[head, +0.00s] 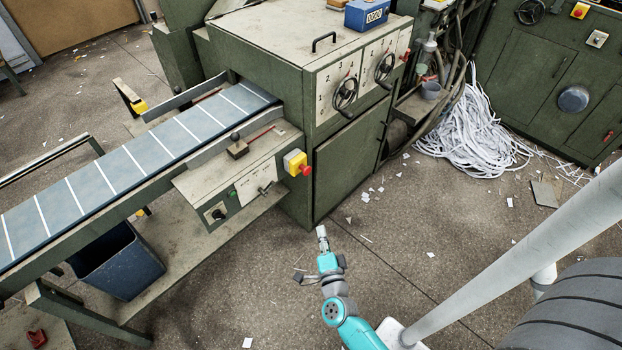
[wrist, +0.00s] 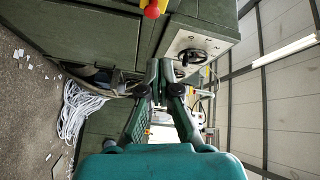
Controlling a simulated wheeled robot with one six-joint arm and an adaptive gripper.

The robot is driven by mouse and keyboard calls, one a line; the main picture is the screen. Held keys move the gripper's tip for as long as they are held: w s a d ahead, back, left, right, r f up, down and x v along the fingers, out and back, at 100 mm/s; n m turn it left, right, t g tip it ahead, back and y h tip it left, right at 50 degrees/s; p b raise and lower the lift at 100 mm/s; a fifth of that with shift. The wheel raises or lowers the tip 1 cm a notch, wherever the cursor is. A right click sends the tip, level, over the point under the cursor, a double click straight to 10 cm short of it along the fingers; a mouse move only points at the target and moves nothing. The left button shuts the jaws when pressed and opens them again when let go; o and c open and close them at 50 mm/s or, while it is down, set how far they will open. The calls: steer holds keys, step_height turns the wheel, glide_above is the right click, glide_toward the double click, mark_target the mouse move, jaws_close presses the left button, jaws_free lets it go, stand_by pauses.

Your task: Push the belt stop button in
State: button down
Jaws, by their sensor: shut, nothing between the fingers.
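The belt stop button is a red button (head: 306,170) on a yellow box (head: 293,160) at the right end of the belt's control housing (head: 235,175). In the wrist view the red button (wrist: 152,12) shows at the top edge, cut off with its yellow box. My gripper (head: 322,232) is shut and empty. In the head view it is below and slightly right of the button, with a clear gap. In the wrist view my gripper (wrist: 164,68) has its fingertips together, and the button lies above them, apart.
The striped conveyor belt (head: 120,168) runs into the green machine (head: 345,165), which has two handwheels. A blue bin (head: 120,265) stands under the belt. White paper strips (head: 470,135) lie in a pile at the right. The floor around my arm has only scraps.

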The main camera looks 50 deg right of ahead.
steer(key=w+d+f+m+g+h, duration=0.1)
steer(key=w+d+m+g+h, duration=0.1)
steer(key=w+d+m, duration=0.3)
steer(key=shift+f+x, duration=0.25)
steer(key=shift+x, duration=1)
glide_toward(311, 170)
steer(key=d, duration=0.4)
steer(key=shift+w, duration=2.25)
